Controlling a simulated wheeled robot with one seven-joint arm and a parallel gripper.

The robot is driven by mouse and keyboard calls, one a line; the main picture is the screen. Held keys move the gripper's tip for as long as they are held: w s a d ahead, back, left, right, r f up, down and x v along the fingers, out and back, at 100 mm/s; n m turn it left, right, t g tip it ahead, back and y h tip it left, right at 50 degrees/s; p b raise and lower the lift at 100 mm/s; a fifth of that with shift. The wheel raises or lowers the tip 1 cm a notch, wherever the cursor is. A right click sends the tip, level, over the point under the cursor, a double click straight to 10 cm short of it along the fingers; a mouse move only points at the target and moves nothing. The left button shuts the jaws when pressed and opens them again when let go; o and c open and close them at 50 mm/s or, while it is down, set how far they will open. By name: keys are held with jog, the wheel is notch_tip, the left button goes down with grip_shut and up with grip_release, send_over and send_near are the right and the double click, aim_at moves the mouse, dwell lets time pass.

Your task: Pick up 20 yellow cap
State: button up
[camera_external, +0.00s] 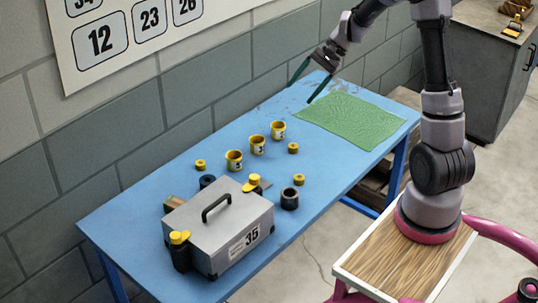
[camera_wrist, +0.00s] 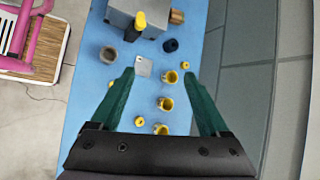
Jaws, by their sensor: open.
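Small yellow caps lie on the blue table. One cap (camera_external: 200,165) is near the wall side, another (camera_external: 293,148) is beside the yellow cups, and a third (camera_external: 299,180) is near a dark ring. In the wrist view, one cap (camera_wrist: 185,65) is near the right fingertip and another (camera_wrist: 140,121) lies between the fingers lower down. I cannot read a 20 on any of them. My gripper (camera_external: 305,88) is open and empty, high above the table's far end; its green fingers (camera_wrist: 158,74) are spread wide.
Yellow numbered cups (camera_external: 257,145) stand in a row. A grey toolbox (camera_external: 224,228) marked 35 fills the near end, with yellow-topped items beside it. A dark ring (camera_external: 289,199) stands near the front edge. A green mat (camera_external: 352,120) lies bare at the far end. A block wall borders the table.

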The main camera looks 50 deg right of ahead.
jog(key=w+d+f+m+t+y, duration=0.1)
jog(key=w+d+f+m, duration=0.15)
jog(key=d+f, duration=0.4)
jog(key=w+d+f+m+t+y, duration=0.1)
jog(key=w+d+f+m+t, duration=0.1)
jog(key=d+f+m, duration=0.45)
jog(key=m+t, duration=0.4)
send_near(300, 151)
jog(key=r, duration=0.3)
jog(key=shift+s+r+h, duration=0.1)
jog(key=shift+s+h, duration=0.1)
jog(key=shift+h, duration=0.2)
jog(key=shift+w, duration=0.15)
jog(key=x, duration=1)
jog(key=shift+a+f, duration=0.25)
jog(key=shift+f, duration=0.05)
grip_shut()
